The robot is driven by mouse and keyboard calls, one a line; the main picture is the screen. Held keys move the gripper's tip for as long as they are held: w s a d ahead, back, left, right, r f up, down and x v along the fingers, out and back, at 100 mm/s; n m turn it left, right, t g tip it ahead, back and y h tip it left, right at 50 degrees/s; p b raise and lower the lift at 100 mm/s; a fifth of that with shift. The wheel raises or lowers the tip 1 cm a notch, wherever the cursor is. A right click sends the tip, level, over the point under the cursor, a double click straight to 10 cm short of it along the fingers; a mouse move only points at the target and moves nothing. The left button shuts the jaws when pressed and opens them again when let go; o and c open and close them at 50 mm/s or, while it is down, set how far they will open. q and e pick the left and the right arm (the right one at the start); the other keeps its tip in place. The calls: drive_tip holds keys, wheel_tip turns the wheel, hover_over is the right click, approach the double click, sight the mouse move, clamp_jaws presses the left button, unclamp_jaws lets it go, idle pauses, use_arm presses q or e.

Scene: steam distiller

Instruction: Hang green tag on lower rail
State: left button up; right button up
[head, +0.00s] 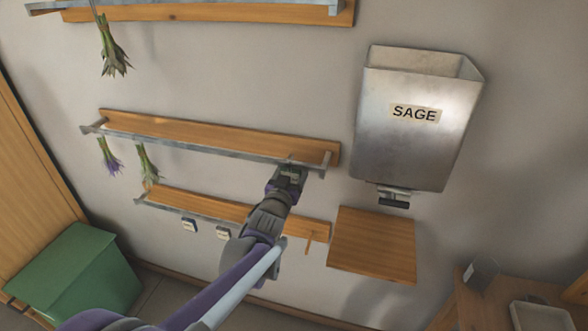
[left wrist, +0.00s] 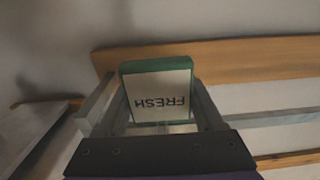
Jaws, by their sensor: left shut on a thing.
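A green tag (left wrist: 158,95) with a white face reading FRESH, upside down in the left wrist view, sits between my left gripper's fingers (left wrist: 150,112). The gripper is shut on it. In the head view my left gripper (head: 290,172) is at the right end of the middle rail (head: 210,148), above the lower rail (head: 160,207). The tag is mostly hidden there, and I cannot tell whether it touches the middle rail. Two small pale tags, the left one (head: 189,225) and the right one (head: 223,233), hang at the lower rail. My right gripper is out of view.
A metal SAGE bin (head: 415,130) hangs at the right, above a wooden shelf (head: 373,245). Herb bunches hang from the upper rail (head: 115,58) and middle rail (head: 147,165). A green box (head: 75,275) stands lower left. My left arm covers part of the lower rail.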

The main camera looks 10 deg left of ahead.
use_arm(q)
drive_tip(key=shift+f+b, duration=0.5)
drive_tip(key=shift+f, duration=0.35)
idle(0.6)
drive_tip(key=o, duration=1.3)
drive_tip(key=shift+o, duration=0.2)
drive_tip(key=shift+s, duration=0.1)
drive_tip(key=s, duration=0.8)
drive_tip(key=shift+a, duration=0.15)
idle(0.3)
drive_tip(key=s+f+g+p, duration=0.1)
drive_tip(key=s+f+g, duration=0.3)
drive_tip(key=s, duration=0.6)
drive_tip(key=s+f+g, duration=0.4)
drive_tip(key=s, duration=0.6)
drive_tip(key=s+f+g+p, duration=0.1)
drive_tip(key=s+f+g, duration=0.3)
drive_tip(key=s, duration=0.6)
drive_tip(key=shift+s+f+g+y+p, duration=0.3)
drive_tip(key=shift+f+p, duration=0.05)
drive_tip(key=shift+f, duration=0.25)
